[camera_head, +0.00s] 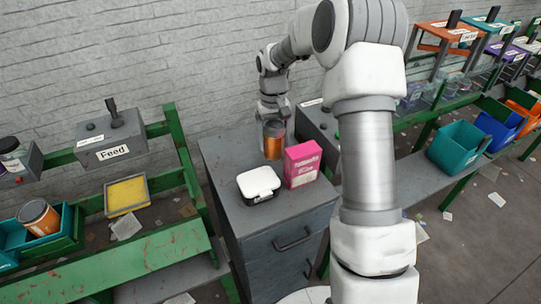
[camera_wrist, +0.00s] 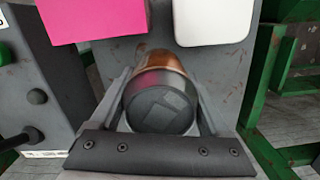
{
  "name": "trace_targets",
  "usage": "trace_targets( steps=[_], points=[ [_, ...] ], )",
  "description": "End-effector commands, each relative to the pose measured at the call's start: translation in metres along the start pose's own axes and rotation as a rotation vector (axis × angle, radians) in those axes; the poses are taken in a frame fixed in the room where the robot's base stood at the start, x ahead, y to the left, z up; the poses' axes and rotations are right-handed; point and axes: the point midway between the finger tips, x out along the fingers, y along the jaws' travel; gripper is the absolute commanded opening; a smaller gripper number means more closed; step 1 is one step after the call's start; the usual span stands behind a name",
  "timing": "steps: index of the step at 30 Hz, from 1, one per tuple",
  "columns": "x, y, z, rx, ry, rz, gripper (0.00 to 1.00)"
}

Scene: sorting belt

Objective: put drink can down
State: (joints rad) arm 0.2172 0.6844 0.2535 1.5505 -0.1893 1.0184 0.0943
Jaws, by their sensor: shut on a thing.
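The drink can (camera_head: 273,142) is orange-brown with a dark top and stands upright at the back of the grey cabinet's top. My gripper (camera_head: 272,121) is above and around it, shut on it. In the wrist view the can (camera_wrist: 160,98) lies between the two fingers of my gripper (camera_wrist: 162,103), its dark end facing the camera. The can's base appears at or very near the cabinet top (camera_head: 225,160); I cannot tell whether it touches.
A pink box (camera_head: 302,164) and a white-lidded container (camera_head: 258,183) stand just in front of the can. A grey box (camera_head: 317,122) is to the right. A feed box (camera_head: 110,142) and green belt frame (camera_head: 130,265) are left. Teal (camera_head: 459,146) and blue (camera_head: 500,128) bins are right.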

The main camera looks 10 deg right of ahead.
Motion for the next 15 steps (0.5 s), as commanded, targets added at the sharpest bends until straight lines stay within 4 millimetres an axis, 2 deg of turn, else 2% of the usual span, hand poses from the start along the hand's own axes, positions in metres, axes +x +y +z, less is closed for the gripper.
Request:
trace_targets(
  steps=[1,7,12,15],
  points=[
    [0.008,0.0,0.0,0.0,-0.003,-0.001,0.29],
    [0.023,0.0,-0.001,0.001,-0.002,-0.001,0.29],
    [0.047,0.0,-0.004,-0.001,-0.002,0.0,0.29],
    [0.05,0.0,-0.004,0.0,0.0,0.0,0.29]
  ],
)
